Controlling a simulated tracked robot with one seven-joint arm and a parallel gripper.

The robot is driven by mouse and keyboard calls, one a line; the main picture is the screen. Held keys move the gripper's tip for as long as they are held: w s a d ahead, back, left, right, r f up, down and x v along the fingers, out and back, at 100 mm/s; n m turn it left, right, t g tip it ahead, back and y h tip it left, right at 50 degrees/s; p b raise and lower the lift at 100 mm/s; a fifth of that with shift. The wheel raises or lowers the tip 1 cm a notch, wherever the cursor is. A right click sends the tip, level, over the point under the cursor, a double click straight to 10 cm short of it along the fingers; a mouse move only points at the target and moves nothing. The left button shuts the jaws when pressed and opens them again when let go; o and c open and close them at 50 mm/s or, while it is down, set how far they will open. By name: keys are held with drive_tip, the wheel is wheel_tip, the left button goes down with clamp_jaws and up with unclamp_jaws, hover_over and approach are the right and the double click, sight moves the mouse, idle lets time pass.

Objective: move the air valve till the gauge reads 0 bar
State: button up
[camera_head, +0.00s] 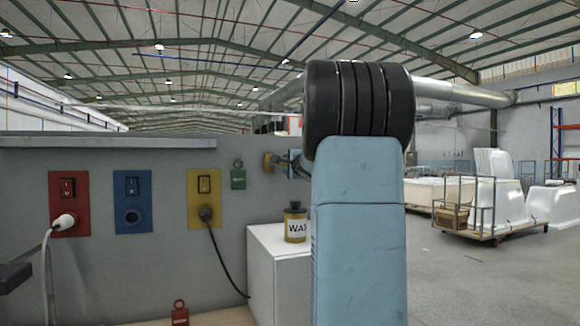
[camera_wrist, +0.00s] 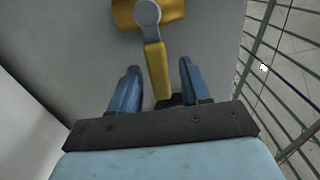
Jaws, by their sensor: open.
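The air valve shows in the wrist view as a yellow lever (camera_wrist: 157,70) on a round grey hub, with a yellow body (camera_wrist: 178,10) behind it at the top edge. My gripper (camera_wrist: 158,67) is open, one blue finger on each side of the lever, with a gap visible on both sides. In the head view a small yellow part of the valve (camera_head: 268,162) sticks out near the grey panel. My gripper (camera_head: 282,160) is beside it, partly hidden by my arm. The gauge and its reading are not visible in either view.
The grey panel (camera_head: 110,270) carries red (camera_head: 68,188), blue (camera_head: 132,188) and yellow (camera_head: 204,185) socket plates, with plugs and cables in the red and yellow ones. A red padlock-shaped object (camera_head: 180,315) is below.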

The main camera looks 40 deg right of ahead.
drive_tip(key=v, duration=1.3)
drive_tip(key=shift+f, duration=0.15)
